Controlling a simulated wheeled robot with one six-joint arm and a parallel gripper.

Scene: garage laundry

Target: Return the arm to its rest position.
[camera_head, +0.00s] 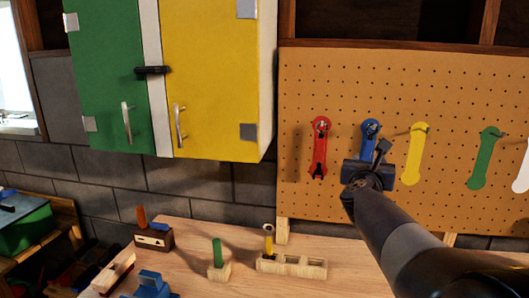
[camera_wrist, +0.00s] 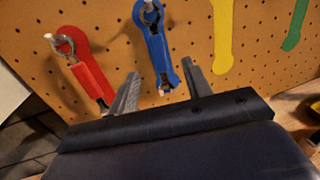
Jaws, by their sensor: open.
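My arm reaches in from the lower right in the head view. My gripper (camera_head: 374,158) is open in front of the pegboard, low at the blue wrench. The blue wrench (camera_head: 370,129) hangs upright on a peg; my gripper hides its lower end in the head view. In the wrist view, the two fingers (camera_wrist: 160,68) stand apart, with the lower part of the blue wrench (camera_wrist: 158,50) showing between them. I see no finger clearly touching it. The red wrench (camera_head: 319,145) hangs just to the left, close to the left finger in the wrist view (camera_wrist: 92,78).
The pegboard (camera_head: 300,90) also bears yellow (camera_head: 416,155), green (camera_head: 485,158) and white (camera_head: 523,172) tool shapes. A workbench (camera_head: 190,233) below holds a wooden block with slots (camera_head: 290,266) and several small tools. A green and yellow cabinet (camera_head: 208,75) hangs at the upper left.

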